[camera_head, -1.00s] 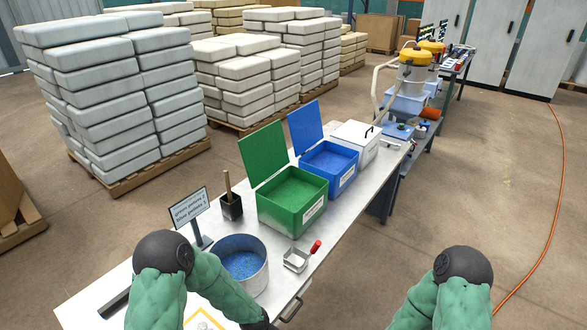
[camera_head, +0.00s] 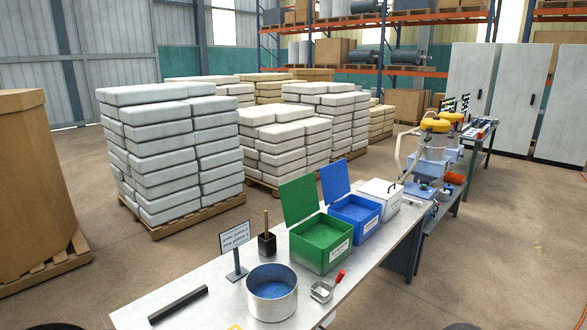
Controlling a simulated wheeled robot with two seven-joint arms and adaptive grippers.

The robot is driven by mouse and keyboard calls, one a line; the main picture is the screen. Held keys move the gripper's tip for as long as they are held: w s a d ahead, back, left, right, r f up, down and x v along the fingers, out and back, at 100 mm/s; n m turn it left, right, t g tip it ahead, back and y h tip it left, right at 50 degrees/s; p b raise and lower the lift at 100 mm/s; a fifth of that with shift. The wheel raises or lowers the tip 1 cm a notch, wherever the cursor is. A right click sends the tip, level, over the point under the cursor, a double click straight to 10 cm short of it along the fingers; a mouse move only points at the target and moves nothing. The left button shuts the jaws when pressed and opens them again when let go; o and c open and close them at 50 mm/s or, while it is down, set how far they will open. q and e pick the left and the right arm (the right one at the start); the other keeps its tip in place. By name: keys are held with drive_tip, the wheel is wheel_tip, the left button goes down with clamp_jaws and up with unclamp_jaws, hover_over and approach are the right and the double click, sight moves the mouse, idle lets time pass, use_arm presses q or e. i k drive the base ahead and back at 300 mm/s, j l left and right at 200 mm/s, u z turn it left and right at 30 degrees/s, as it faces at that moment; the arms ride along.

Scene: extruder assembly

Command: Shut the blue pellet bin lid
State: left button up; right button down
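The blue pellet bin (camera_head: 355,216) stands on the workbench, between the green bin and a white lidded box. Its blue lid (camera_head: 335,180) is open and stands up at the bin's back left edge. Blue pellets show inside the bin. Neither of my grippers is in view; only small dark bits of my arms show at the bottom edge.
A green bin (camera_head: 321,245) with its lid (camera_head: 299,199) up stands in front of the blue bin. The white box (camera_head: 381,198) is behind it. A metal pot (camera_head: 272,295), a scoop (camera_head: 322,291), a sign (camera_head: 234,240) and a dark holder (camera_head: 267,244) share the workbench (camera_head: 205,273).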

sight(335, 178)
drive_tip(key=l+u, duration=0.1)
drive_tip(key=u, duration=0.3)
drive_tip(key=i+l+u, duration=0.15)
drive_tip(key=u, duration=0.3)
drive_tip(key=l+u, duration=0.1)
drive_tip(key=u, duration=0.3)
drive_tip(key=l+u, duration=0.15)
drive_tip(key=u, duration=0.3)
drive_tip(key=l, duration=2.85)
